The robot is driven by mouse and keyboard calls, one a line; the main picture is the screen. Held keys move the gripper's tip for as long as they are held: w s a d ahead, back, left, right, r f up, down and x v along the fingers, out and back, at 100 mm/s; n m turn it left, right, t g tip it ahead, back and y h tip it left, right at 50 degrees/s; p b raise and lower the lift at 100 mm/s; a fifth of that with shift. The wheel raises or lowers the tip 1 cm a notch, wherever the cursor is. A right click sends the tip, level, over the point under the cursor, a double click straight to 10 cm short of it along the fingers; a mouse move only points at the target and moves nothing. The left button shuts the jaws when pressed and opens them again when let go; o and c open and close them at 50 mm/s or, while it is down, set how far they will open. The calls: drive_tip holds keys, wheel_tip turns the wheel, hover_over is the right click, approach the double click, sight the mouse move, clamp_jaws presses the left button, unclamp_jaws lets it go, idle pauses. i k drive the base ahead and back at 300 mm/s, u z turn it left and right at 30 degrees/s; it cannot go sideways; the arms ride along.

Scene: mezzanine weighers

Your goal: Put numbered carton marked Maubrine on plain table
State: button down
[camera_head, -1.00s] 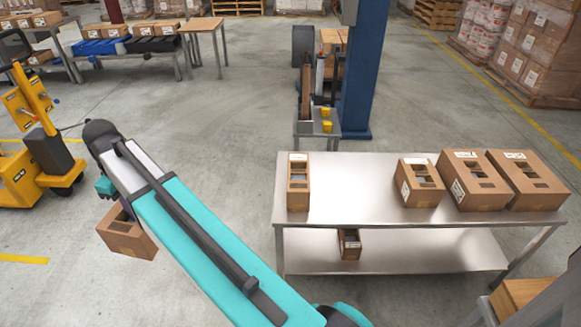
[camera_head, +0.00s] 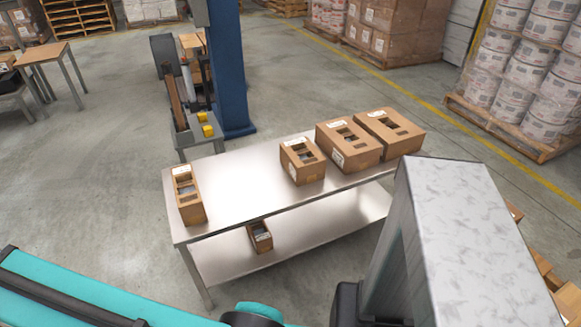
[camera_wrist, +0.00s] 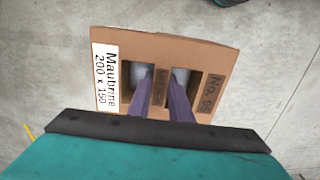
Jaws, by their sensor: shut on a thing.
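The brown carton marked Maubrine (camera_wrist: 165,55) is in my gripper in the wrist view. It has a white label reading "Maubrine 200 x 150" and a darker number label, hard to read in full. My gripper (camera_wrist: 161,78) is shut on it, its two fingers reaching into the two top openings around the middle strip. The carton hangs over bare grey floor. In the head view the gripper and carton are out of frame. A wooden-topped table (camera_head: 46,53) with nothing on its top stands at the upper left.
A steel table (camera_head: 240,195) bears several other cartons, with one more carton (camera_head: 259,236) on its lower shelf. A blue pillar (camera_head: 229,75) and a stand with yellow parts (camera_head: 204,124) are behind it. Wrapped pallets (camera_head: 525,75) stand at the right. Floor at left is clear.

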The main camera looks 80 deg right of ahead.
sight(247, 186)
drive_tip(key=u, duration=0.05)
drive_tip(key=k, duration=0.65)
drive_tip(key=z, duration=1.95)
drive_tip(key=i, duration=0.55)
drive_tip(key=u, duration=0.05)
